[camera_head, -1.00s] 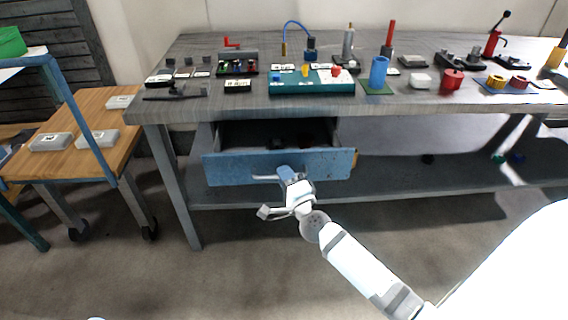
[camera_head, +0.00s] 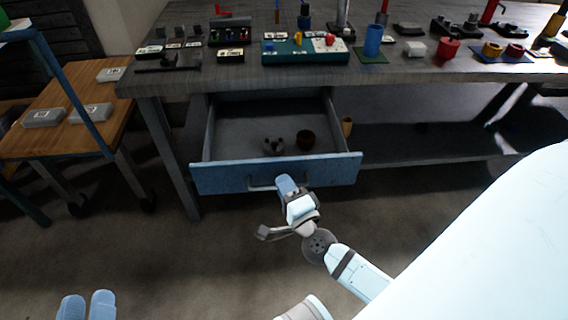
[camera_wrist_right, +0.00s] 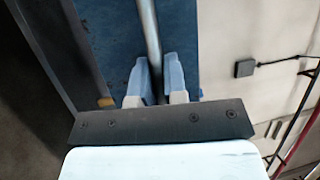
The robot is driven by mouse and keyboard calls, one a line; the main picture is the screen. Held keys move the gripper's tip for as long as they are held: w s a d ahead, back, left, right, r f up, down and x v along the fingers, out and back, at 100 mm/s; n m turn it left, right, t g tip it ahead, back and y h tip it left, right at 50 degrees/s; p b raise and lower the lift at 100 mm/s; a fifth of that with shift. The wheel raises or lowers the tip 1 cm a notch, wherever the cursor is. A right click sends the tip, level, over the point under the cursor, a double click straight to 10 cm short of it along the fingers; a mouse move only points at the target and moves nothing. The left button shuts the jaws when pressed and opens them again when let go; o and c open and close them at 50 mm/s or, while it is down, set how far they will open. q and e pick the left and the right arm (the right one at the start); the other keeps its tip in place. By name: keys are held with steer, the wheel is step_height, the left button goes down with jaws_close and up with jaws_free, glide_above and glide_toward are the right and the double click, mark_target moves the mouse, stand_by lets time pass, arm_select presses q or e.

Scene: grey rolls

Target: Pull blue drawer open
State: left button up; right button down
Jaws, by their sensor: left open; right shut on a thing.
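The blue drawer (camera_head: 225,178) under the grey workbench stands pulled out, and its inside shows from above. My right gripper (camera_head: 285,184) is at the drawer front, shut on the metal bar handle (camera_head: 262,187). In the right wrist view the handle (camera_wrist_right: 148,30) runs between the two blue fingers (camera_wrist_right: 157,80). My left gripper (camera_head: 86,306) shows at the bottom left edge, its two blue fingertips apart and empty, away from the drawer.
The workbench top (camera_head: 185,84) holds a teal tray (camera_head: 275,57), a blue cylinder (camera_head: 373,40), a red part (camera_head: 447,48) and other fixtures. A wooden cart (camera_head: 60,135) with grey boxes stands at left. Floor in front is open.

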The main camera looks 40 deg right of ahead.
arm_select(q)
steer(key=shift+r, duration=0.15)
steer(key=shift+r, duration=0.1)
arm_select(e)
steer(key=c, duration=1.5)
jaws_free()
steer(key=shift+o, duration=0.2)
